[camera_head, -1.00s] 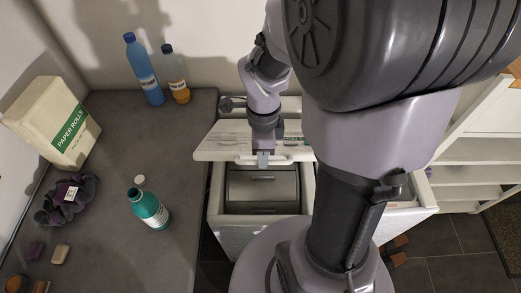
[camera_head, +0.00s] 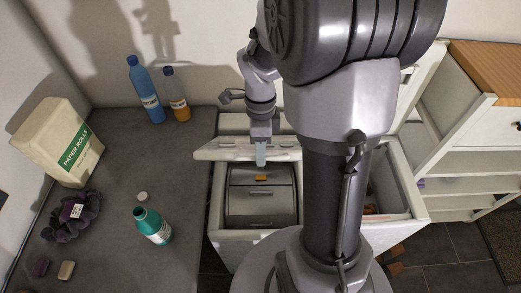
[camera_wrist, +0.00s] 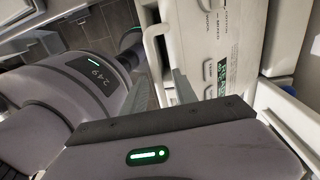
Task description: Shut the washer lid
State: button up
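The washer on the left (camera_head: 232,242) is a white top-loader. Its white lid (camera_head: 225,151) is partly open, tilted above the opening, with the grey drum (camera_head: 262,205) showing below. My gripper (camera_head: 261,155) points down at the lid's front edge, near its middle; whether it touches is unclear. In the wrist view the printed white panel with a handle (camera_wrist: 203,45) fills the upper middle, close to a grey finger (camera_wrist: 183,88). The fingers show too little to tell whether they are open or shut.
White shelving (camera_head: 458,165) stands at far right.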

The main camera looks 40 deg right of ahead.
notch_tip(320, 180, up, 17)
jog(key=w+d+p, duration=0.1)
jog(key=p, duration=0.2)
jog(key=shift+w+d+r, duration=0.15)
jog(key=shift+w, duration=0.25)
jog(key=s+a+f+n+t+b, duration=0.2)
jog(key=a+f+n+b, duration=0.3)
jog(key=f+b, duration=0.3)
jog(key=s+a+f+n+t+b, duration=0.2)
jog(key=s+a+f+n+b, duration=0.3)
jog(key=f+n+b, duration=0.3)
jog(key=s+a+f+n+t+y+b, duration=0.1)
jog(key=s+a+f+n+t+b, duration=0.2)
jog(key=a+f+n+b, duration=0.3)
notch_tip(320, 180, down, 2)
jog(key=s+n+b, duration=0.1)
jog(key=b, duration=0.2)
jog(key=shift+a+f+b, duration=0.15)
jog(key=shift+a+b, duration=0.25)
jog(key=shift+s, duration=0.1)
